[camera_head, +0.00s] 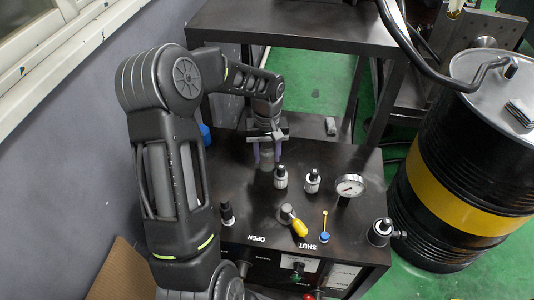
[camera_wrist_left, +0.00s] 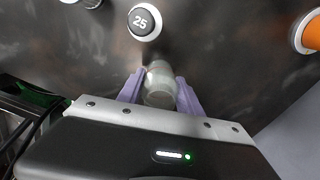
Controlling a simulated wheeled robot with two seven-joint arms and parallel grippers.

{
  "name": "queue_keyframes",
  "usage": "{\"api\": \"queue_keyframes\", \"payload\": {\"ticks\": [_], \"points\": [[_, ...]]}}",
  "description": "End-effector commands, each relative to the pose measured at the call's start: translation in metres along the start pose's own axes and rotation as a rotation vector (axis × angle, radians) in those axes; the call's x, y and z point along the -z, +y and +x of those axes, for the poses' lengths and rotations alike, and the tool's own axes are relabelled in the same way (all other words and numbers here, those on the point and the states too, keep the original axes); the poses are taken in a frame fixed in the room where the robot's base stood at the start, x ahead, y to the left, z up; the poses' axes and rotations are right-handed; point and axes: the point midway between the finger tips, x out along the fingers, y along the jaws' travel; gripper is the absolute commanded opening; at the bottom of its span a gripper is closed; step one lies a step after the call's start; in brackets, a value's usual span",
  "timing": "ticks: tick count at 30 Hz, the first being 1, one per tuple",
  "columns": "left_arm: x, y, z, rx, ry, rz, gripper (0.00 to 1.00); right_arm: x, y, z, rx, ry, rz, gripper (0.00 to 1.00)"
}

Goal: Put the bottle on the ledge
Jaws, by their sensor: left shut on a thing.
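The bottle (camera_wrist_left: 160,82) is a small translucent whitish one, between the two purple fingers of my left gripper (camera_wrist_left: 159,92) in the left wrist view. In the head view the left gripper (camera_head: 267,160) points down over the dark top of the fixture, shut on the bottle (camera_head: 266,158), which is partly hidden by the gripper. I cannot tell whether the bottle's base touches the surface. A raised dark shelf (camera_head: 300,22) stands behind the fixture top (camera_head: 345,215); which of these is the ledge is not clear. My right gripper is not in view.
Several knobs, a pressure gauge (camera_head: 350,186) and a yellow-handled lever (camera_head: 298,227) stand on the fixture top in front of the gripper. A knob marked 25 (camera_wrist_left: 143,21) is close to the bottle. A black and yellow drum (camera_head: 460,205) stands right; a grey wall (camera_head: 70,170) is left.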

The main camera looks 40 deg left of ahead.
Motion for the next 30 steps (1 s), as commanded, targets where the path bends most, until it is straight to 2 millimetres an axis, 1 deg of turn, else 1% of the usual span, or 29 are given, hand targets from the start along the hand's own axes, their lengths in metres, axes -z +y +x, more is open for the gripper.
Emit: {"api": "queue_keyframes", "payload": {"ticks": [1, 8, 15, 19, 20, 23, 26, 30], "points": [[0.000, 0.000, 0.001, 0.000, 0.000, 0.000, 0.45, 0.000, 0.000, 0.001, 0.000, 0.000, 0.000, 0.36], [0.000, 0.000, 0.001, 0.000, 0.000, 0.000, 0.63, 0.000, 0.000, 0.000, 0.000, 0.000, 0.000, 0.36], [0.000, 0.000, 0.000, 0.000, 0.000, 0.000, 0.64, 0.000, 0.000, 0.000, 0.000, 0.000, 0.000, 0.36], [0.000, 0.000, -0.005, 0.000, 0.000, 0.000, 0.64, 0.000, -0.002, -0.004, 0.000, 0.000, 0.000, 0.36], [0.001, 0.000, -0.006, 0.000, 0.002, 0.000, 0.64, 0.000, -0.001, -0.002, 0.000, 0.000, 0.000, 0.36], [0.001, 0.000, -0.017, 0.000, 0.004, -0.001, 0.64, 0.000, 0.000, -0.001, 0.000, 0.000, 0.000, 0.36], [0.001, 0.000, -0.034, -0.002, 0.006, -0.002, 0.64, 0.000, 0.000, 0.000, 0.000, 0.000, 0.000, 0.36], [0.001, 0.000, -0.064, -0.002, 0.006, 0.000, 0.64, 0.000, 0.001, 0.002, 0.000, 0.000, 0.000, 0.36]]}}
